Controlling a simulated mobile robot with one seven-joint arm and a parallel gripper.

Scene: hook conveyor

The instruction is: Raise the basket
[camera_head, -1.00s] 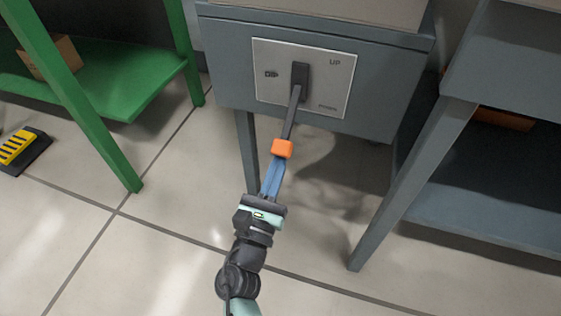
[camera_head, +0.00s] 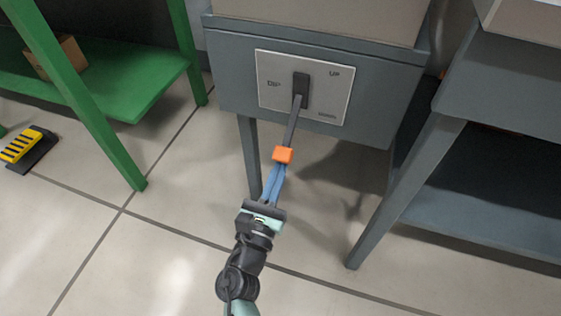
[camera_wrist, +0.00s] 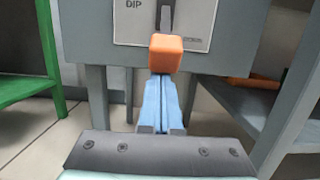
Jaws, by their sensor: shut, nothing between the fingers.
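A lever (camera_head: 294,124) with an orange knob (camera_head: 283,155) sticks out of a light grey panel (camera_head: 330,100) marked DIP on the left and UP on the right. The lever hangs down and slightly left of its dark pivot. My gripper (camera_head: 280,170) has its blue fingers shut together with nothing between them, right at the knob's near side. In the wrist view the fingertips (camera_wrist: 162,82) meet the lower edge of the orange knob (camera_wrist: 165,52); whether they touch it I cannot tell. The basket is not in view.
The panel is on a grey cabinet (camera_head: 230,80) with legs. A green shelf table (camera_head: 130,85) stands at left, with a yellow-and-black pedal-like object (camera_head: 22,146) on the floor. A grey table (camera_head: 400,195) stands close on the right. Tiled floor lies open in front.

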